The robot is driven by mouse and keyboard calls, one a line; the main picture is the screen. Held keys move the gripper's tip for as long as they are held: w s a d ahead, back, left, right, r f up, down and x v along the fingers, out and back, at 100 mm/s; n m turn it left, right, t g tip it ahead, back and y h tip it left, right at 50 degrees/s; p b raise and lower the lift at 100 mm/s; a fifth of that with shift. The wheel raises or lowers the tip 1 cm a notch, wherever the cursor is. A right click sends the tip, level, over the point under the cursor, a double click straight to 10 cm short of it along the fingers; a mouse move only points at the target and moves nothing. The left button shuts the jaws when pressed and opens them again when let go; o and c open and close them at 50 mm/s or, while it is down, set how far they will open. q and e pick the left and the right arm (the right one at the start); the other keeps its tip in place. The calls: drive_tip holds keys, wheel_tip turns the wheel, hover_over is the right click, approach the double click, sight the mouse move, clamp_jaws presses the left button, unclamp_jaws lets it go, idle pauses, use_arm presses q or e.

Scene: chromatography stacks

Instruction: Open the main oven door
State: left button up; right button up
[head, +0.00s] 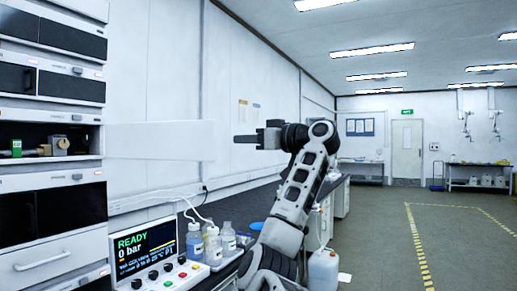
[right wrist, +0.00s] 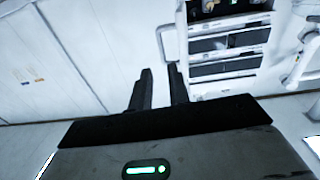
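The instrument stack (head: 50,176) stands at the left of the head view. It also shows at upper right in the right wrist view (right wrist: 228,42). One bay (head: 85,136) is uncovered, with a green item and a brass-coloured part inside. A pale, see-through door-like panel (head: 160,141) sticks out to the right from this bay, as if swung open. I cannot read whether it is labelled as the main oven door. My right gripper (head: 240,138) is right of the panel's free edge, apart from it in the picture. Its fingers (right wrist: 160,80) are apart and empty. My left gripper is out of view.
A control box (head: 150,255) with a screen reading READY and 0 bar stands in front of the stack. Several capped bottles with tubing (head: 212,245) stand beside it on the dark bench. A white jug (head: 323,270) is on the floor. Open floor (head: 390,235) lies to the right.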

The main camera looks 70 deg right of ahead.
drive_tip(key=shift+s+a+b, duration=0.15)
drive_tip(key=shift+s, duration=0.7)
drive_tip(key=shift+s+a+b, duration=0.15)
drive_tip(key=shift+s, duration=0.7)
